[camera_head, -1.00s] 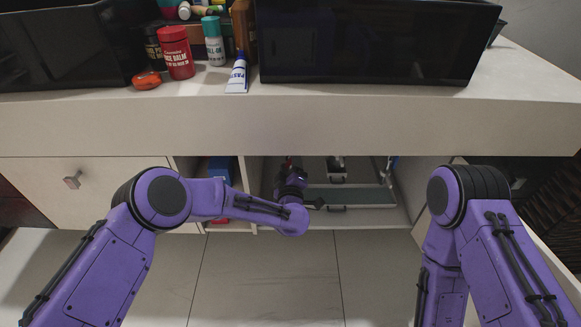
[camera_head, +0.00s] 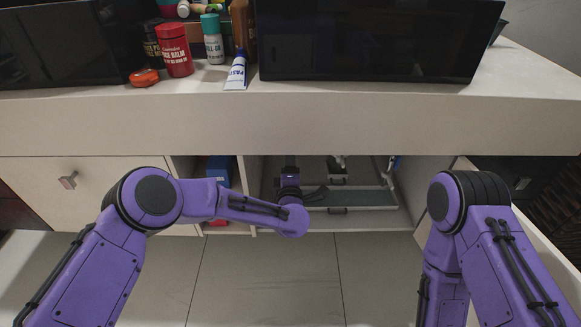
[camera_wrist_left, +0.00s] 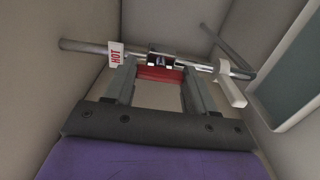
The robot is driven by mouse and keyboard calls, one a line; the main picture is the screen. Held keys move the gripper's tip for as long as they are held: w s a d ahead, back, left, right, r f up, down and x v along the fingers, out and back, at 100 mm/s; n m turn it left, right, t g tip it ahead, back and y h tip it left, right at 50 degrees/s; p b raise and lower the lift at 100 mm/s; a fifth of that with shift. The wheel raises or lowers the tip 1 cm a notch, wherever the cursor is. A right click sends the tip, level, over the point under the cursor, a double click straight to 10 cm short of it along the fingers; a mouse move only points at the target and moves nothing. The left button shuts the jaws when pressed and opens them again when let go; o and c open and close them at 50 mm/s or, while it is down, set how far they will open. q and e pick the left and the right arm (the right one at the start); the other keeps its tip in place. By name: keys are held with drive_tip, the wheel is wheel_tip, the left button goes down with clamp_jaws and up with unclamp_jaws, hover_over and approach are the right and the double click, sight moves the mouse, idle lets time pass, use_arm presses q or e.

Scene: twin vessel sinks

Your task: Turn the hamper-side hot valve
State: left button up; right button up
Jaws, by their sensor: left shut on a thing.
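The red valve handle (camera_wrist_left: 160,74) sits on a grey metal pipe (camera_wrist_left: 85,46) in the left wrist view. A white tag (camera_wrist_left: 116,57) reading "HOT" hangs at its left. My left gripper (camera_wrist_left: 159,79) has one finger at each end of the red handle and is shut on it. In the head view my left forearm bends into the open cabinet, and the dark wrist (camera_head: 289,185) shows inside; the fingertips and the valve cannot be made out there. My right arm (camera_head: 470,240) hangs at the right, and its gripper is not in view.
A white fitting (camera_wrist_left: 231,90) and a branching pipe (camera_wrist_left: 228,48) lie right of the valve. Cabinet walls are close around the gripper. A grey tray (camera_head: 350,198) is on the cabinet floor. The countertop (camera_head: 300,120) overhangs my arm; a wicker hamper (camera_head: 545,200) stands at right.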

use_arm(q)
drive_tip(key=shift+s+d+f, duration=0.1)
idle(0.3)
drive_tip(key=o, duration=1)
drive_tip(key=shift+o, duration=0.2)
drive_tip(key=shift+s, duration=0.4)
drive_tip(key=s+p, duration=0.3)
drive_tip(key=s, duration=0.6)
drive_tip(key=shift+s, duration=0.35)
